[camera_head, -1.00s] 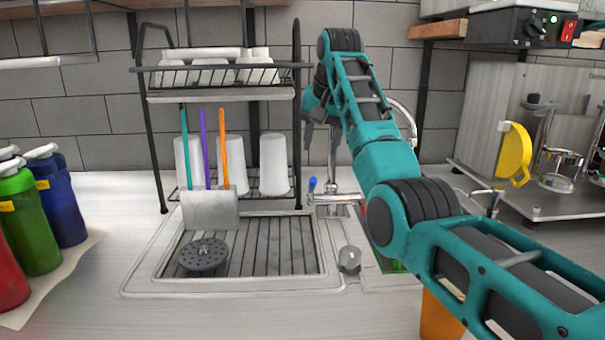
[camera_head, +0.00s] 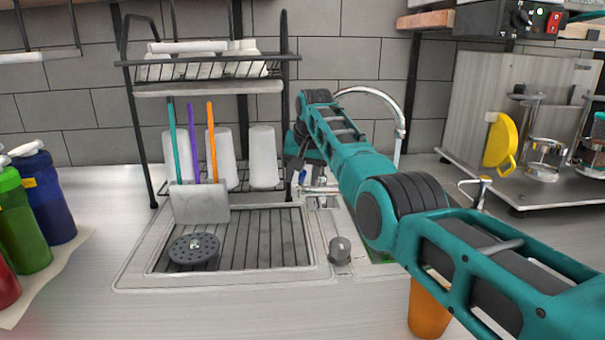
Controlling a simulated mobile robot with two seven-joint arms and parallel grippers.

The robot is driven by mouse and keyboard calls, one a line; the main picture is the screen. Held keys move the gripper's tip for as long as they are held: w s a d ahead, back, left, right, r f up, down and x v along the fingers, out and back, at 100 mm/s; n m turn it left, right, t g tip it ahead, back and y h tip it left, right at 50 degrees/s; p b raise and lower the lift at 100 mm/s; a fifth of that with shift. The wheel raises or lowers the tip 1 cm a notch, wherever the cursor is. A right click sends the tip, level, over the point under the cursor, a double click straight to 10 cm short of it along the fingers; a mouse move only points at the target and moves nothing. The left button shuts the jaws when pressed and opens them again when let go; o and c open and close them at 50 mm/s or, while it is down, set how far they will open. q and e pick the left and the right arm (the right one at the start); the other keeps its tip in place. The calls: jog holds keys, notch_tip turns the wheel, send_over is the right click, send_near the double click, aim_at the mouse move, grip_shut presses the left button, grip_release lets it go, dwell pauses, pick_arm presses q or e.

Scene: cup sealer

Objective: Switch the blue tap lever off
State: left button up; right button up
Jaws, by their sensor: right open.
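The blue tap lever (camera_head: 302,176) is a small blue-tipped handle at the left end of the chrome tap (camera_head: 321,190) behind the sink. The tap's curved spout (camera_head: 402,125) rises behind my right arm. My right gripper (camera_head: 296,174) is open and points down at the lever, right beside it. Its fingers are dark and small here, and I cannot tell whether they touch the lever. My right forearm hides part of the tap and the basin. My left gripper is not in view.
A black rack (camera_head: 215,88) with white cups stands just left of the tap. A drainboard (camera_head: 240,240) with a round grey strainer (camera_head: 194,248) lies in front. An orange cup (camera_head: 428,312) stands below my right arm. Coloured bottles (camera_head: 42,190) stand at the left.

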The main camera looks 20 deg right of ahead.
jog(key=shift+f, duration=0.1)
grip_shut()
dwell(0.5)
